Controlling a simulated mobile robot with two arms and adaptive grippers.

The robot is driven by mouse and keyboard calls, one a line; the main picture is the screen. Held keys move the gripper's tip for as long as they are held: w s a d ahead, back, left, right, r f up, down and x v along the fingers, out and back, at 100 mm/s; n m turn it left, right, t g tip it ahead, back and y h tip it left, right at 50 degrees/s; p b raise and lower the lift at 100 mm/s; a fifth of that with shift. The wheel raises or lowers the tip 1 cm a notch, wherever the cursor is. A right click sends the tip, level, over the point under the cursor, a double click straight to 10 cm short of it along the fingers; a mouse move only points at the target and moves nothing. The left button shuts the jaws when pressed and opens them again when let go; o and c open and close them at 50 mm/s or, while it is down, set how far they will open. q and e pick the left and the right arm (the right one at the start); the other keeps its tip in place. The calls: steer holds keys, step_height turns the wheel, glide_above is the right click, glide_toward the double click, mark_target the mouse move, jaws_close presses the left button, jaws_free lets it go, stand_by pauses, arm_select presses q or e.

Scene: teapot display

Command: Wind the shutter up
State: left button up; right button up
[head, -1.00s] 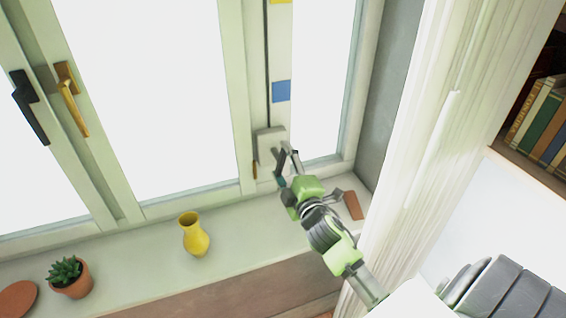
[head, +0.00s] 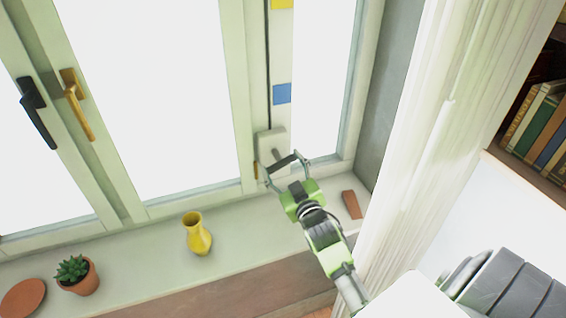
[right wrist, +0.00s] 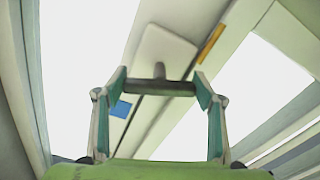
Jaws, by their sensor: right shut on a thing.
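A pale winder box (head: 270,139) sits low on the window post, with a dark line running up from it. It also shows in the right wrist view (right wrist: 163,52). A dark T-shaped crank handle (right wrist: 150,90) sticks out from the box. My right gripper (head: 286,162) is shut on the handle's crossbar, with one finger at each end. The right wrist view shows the bar spanning the gap between the fingers (right wrist: 160,88). The window panes are bright white, and I cannot make out a shutter. My left gripper is out of view.
On the sill stand a yellow vase (head: 197,234) and a potted succulent (head: 78,275), with a terracotta disc (head: 22,298) beside it. A small brown block (head: 351,205) lies right of my gripper. A white curtain (head: 430,140) hangs close on the right.

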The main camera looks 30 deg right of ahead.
steer(key=m+p, duration=0.1)
steer(key=m, duration=0.4)
steer(key=shift+a+p, duration=0.1)
steer(key=shift+p, duration=0.3)
steer(key=shift+a+m+p, duration=0.1)
steer(key=shift+m+p, duration=0.4)
steer(key=shift+m, duration=1.7)
steer(key=o, duration=1.1)
steer(key=shift+w, duration=0.1)
steer(key=shift+o, duration=0.2)
steer(key=shift+s, duration=0.25)
steer(key=v, duration=1.1)
steer(key=shift+s, duration=0.25)
steer(key=shift+a+f, duration=0.1)
steer(key=shift+a, duration=0.05)
